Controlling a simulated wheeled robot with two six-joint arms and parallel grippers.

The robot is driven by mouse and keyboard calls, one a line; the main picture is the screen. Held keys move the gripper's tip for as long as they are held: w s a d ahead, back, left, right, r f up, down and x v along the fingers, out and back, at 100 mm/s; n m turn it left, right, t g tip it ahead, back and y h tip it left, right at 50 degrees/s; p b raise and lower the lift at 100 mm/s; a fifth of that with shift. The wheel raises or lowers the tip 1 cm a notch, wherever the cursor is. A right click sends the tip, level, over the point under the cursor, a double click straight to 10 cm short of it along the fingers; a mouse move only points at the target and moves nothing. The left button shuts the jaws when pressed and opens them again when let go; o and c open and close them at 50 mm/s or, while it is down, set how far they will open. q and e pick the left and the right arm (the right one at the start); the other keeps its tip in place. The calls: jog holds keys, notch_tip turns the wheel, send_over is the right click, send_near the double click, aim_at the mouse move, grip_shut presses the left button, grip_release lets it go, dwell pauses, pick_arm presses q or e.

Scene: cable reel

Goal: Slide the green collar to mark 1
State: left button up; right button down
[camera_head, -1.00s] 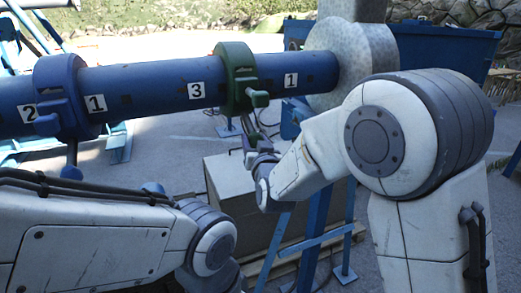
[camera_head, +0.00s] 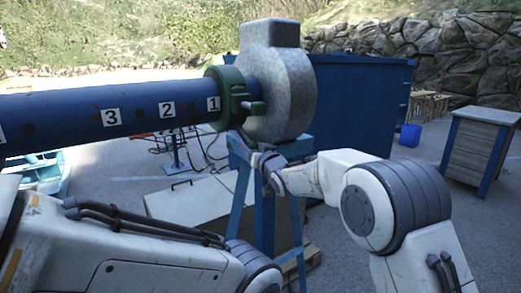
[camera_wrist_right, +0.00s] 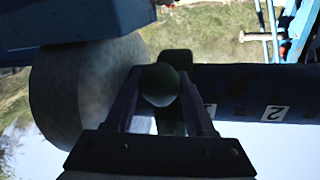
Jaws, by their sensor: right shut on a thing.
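The green collar (camera_head: 228,92) sits around the blue pipe (camera_head: 60,118), close against the grey end block (camera_head: 285,80). The mark 1 label (camera_head: 213,104) shows just left of the collar, right beside its left edge. My right gripper (camera_head: 246,138) is below the collar. In the right wrist view my right gripper (camera_wrist_right: 158,92) is shut on the collar's round-ended handle (camera_wrist_right: 160,85), with the collar (camera_wrist_right: 178,60) behind it. Mark 1 (camera_wrist_right: 210,109) is partly hidden by a finger there. My left gripper is out of view; only its arm shows.
Marks 2 (camera_head: 167,109) and 3 (camera_head: 111,117) lie further left on the pipe. A blue stand (camera_head: 265,215) is under the pipe's right end, with a low box (camera_head: 185,205) beside it. A blue container (camera_head: 360,100) stands behind.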

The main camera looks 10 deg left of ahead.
jog(key=shift+w+d, duration=0.15)
jog(key=shift+d, duration=0.1)
jog(key=shift+c, duration=2.2)
grip_release()
jog(key=shift+o, duration=0.8)
jog(key=shift+w, duration=0.15)
jog(key=shift+s+d+b, duration=0.3)
jog(key=shift+s+b, duration=0.15)
jog(key=shift+s, duration=0.1)
jog(key=b+v, duration=0.4)
jog(key=v, duration=0.5)
jog(key=shift+s, duration=0.15)
